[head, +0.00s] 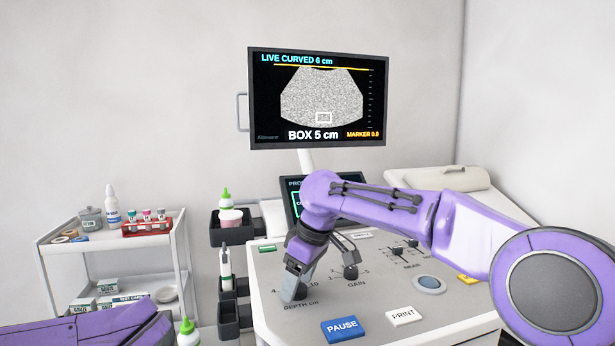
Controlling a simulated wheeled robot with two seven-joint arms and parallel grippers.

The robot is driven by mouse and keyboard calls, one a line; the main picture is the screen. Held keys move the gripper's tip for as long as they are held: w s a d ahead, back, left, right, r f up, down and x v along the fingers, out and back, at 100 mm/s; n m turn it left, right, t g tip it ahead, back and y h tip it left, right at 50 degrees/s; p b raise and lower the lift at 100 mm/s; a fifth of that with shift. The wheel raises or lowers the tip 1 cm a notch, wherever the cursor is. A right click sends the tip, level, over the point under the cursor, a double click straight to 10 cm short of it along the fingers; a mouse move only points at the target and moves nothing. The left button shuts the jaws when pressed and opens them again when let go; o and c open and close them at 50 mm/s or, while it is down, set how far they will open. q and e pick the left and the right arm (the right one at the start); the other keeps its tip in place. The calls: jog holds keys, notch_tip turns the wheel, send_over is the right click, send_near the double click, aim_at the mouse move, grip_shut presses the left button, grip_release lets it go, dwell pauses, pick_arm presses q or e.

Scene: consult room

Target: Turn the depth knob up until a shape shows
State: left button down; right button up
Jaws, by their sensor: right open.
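The depth knob (300,293) sits at the front left of the console panel, above the label "DEPTH cm". My right gripper (297,285) is right over it, pointing down, open, with its fingers around or beside the knob; which of these I cannot tell. The gripper hides most of the knob and its scale.
The gain knob (350,270) stands just right of my gripper. A blue PAUSE button (345,329) and a white PRINT button (404,316) are at the panel's front. Sliders (398,251) and a trackball (429,284) lie farther right. A supply cart (182,254) stands at left.

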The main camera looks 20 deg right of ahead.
jog(key=n, duration=0.2)
jog(key=shift+d+n+g+y, duration=0.1)
jog(key=shift+n+g+y, duration=0.2)
jog(key=shift+n, duration=0.1)
jog(key=shift+f, duration=0.4)
dwell(1.6)
jog(key=shift+r, duration=4)
